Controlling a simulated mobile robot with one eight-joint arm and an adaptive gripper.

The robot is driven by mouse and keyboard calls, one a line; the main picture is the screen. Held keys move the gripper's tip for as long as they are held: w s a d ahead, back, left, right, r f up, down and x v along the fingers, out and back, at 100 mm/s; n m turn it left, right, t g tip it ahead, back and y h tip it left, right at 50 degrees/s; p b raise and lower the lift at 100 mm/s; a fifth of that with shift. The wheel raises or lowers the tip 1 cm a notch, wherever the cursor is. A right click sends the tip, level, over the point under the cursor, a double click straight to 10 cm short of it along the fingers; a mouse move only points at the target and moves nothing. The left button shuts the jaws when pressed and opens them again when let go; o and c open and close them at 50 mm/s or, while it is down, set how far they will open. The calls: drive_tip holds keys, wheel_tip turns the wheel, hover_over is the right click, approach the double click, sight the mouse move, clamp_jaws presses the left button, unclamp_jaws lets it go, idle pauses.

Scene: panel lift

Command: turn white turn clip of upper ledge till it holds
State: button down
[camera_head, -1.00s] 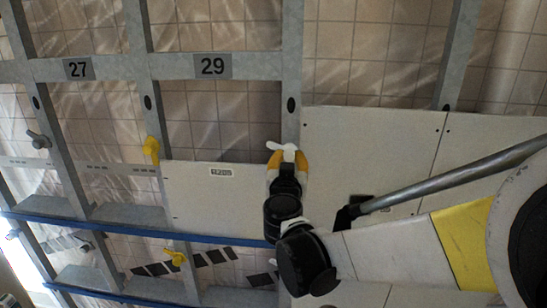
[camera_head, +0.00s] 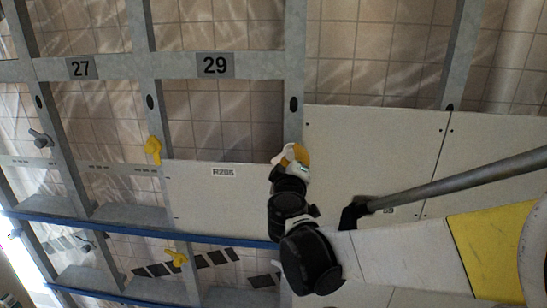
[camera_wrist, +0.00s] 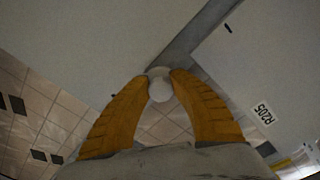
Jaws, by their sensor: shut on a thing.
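The white turn clip (camera_wrist: 160,88) is pinched between the two yellow-orange fingers of my gripper (camera_wrist: 160,82) in the wrist view, and only its rounded end shows. In the head view my gripper (camera_head: 293,158) is at the grey upright, at the upper right corner of the pale panel labelled R205 (camera_head: 215,200). A white part of the clip (camera_head: 281,157) shows beside the finger; the rest is hidden, so I cannot tell whether it overlaps the panel. The panel stands above the upper blue ledge (camera_head: 130,228).
A yellow clip (camera_head: 153,149) is at the panel's upper left corner, and another yellow clip (camera_head: 176,257) is lower down. A grey clip (camera_head: 40,138) is at far left. A larger pale panel (camera_head: 375,150) adjoins on the right.

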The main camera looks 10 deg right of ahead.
drive_tip(key=n, duration=0.5)
drive_tip(key=shift+r+n, duration=0.15)
drive_tip(key=shift+n, duration=0.15)
drive_tip(key=n, duration=0.5)
drive_tip(key=shift+r, duration=0.1)
drive_tip(key=shift+n, duration=0.3)
drive_tip(key=c, duration=1.1)
unclamp_jaws()
drive_tip(key=shift+c, duration=0.2)
drive_tip(key=v, duration=1.2)
